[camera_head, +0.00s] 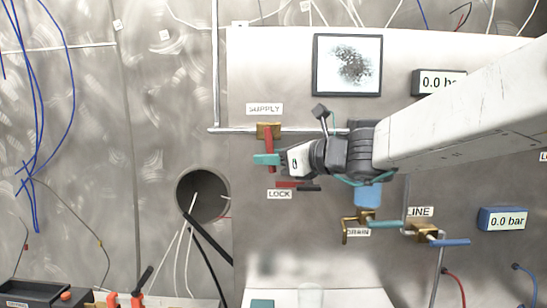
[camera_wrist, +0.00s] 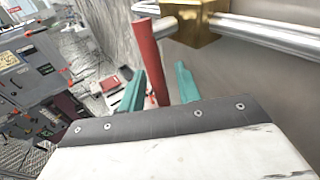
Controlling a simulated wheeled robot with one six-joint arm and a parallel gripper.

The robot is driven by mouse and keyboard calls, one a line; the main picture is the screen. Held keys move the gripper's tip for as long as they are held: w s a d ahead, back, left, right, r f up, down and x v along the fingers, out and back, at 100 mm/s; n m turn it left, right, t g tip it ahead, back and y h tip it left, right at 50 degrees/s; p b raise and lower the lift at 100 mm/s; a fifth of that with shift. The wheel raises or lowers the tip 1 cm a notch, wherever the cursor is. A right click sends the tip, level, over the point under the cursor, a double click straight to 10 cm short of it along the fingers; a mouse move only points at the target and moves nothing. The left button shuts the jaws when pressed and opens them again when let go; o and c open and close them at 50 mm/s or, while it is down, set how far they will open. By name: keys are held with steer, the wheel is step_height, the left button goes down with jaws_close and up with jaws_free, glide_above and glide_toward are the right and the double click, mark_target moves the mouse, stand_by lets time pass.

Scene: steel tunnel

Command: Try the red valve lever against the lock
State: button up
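The red valve lever (camera_head: 270,147) hangs down from the brass SUPPLY valve (camera_head: 268,130) on the grey panel. My gripper (camera_head: 266,159) is at the lever's lower part, its teal fingers reaching in from the right. In the wrist view the red lever (camera_wrist: 150,60) stands between the two teal fingers of my gripper (camera_wrist: 160,88). A gap shows between the lever and the right finger; I cannot tell whether the left finger touches it. A dark red piece (camera_head: 288,184), partly hidden by my gripper, sits above the LOCK label (camera_head: 279,194).
A steel pipe (camera_head: 225,130) runs through the SUPPLY valve. A round hole (camera_head: 203,196) with cables is at lower left. The DRAIN valve (camera_head: 366,216) and LINE valve (camera_head: 420,229) are at lower right. Two gauges (camera_head: 503,219) (camera_head: 437,82) read 0.0 bar, the upper partly hidden.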

steer(key=v, duration=0.7)
steer(key=shift+s+d, duration=0.2)
steer(key=shift+d, duration=0.1)
